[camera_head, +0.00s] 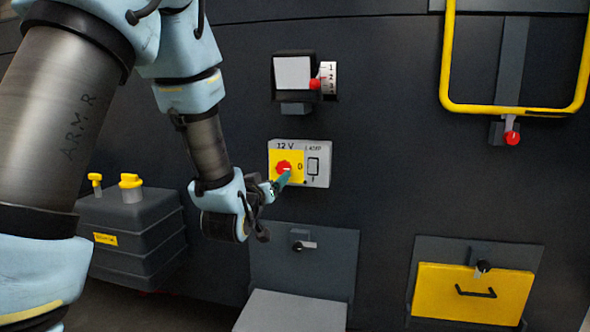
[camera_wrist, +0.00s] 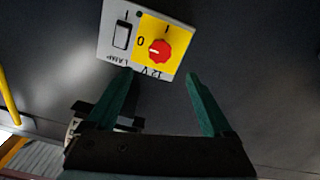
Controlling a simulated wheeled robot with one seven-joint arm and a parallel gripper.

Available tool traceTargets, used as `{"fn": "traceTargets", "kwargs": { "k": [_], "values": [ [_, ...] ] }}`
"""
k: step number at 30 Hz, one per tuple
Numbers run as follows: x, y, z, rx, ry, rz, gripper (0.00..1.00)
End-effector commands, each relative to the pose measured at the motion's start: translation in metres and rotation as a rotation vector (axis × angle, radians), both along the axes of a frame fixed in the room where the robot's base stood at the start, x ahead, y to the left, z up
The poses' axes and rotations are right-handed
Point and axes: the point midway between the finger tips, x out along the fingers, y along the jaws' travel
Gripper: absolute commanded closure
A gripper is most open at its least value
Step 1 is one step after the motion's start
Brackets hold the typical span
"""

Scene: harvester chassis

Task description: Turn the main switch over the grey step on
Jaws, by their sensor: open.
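The main switch is a red rotary knob (camera_head: 283,167) on a yellow plate, on the left half of a grey box marked 12 V. Its white mark points toward the 0 on the right; in the wrist view the knob (camera_wrist: 160,52) shows its mark toward the 0 on the left. Contact cannot be told. The grey step (camera_head: 290,312) is below.
A lamp rocker switch (camera_head: 313,166) sits beside the knob. A small latch (camera_head: 302,245) is below. A yellow rail (camera_head: 449,60) and yellow flap (camera_head: 470,293) are right; a dark tank (camera_head: 130,235) is left.

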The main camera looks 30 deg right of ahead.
Motion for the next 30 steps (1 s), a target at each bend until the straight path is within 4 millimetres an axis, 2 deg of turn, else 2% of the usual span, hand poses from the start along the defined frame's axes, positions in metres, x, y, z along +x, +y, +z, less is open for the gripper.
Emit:
{"fn": "traceTargets", "kwargs": {
  "k": [5,12,18,30],
  "values": [
    [0.015,-0.014,0.003,-0.001,-0.002,0.0,0.15],
    [0.048,-0.045,0.003,-0.001,-0.001,-0.001,0.15],
    [0.069,-0.064,0.003,-0.001,-0.001,0.0,0.15],
    [0.078,-0.072,0.0,-0.001,-0.001,0.0,0.15]
  ]
}}
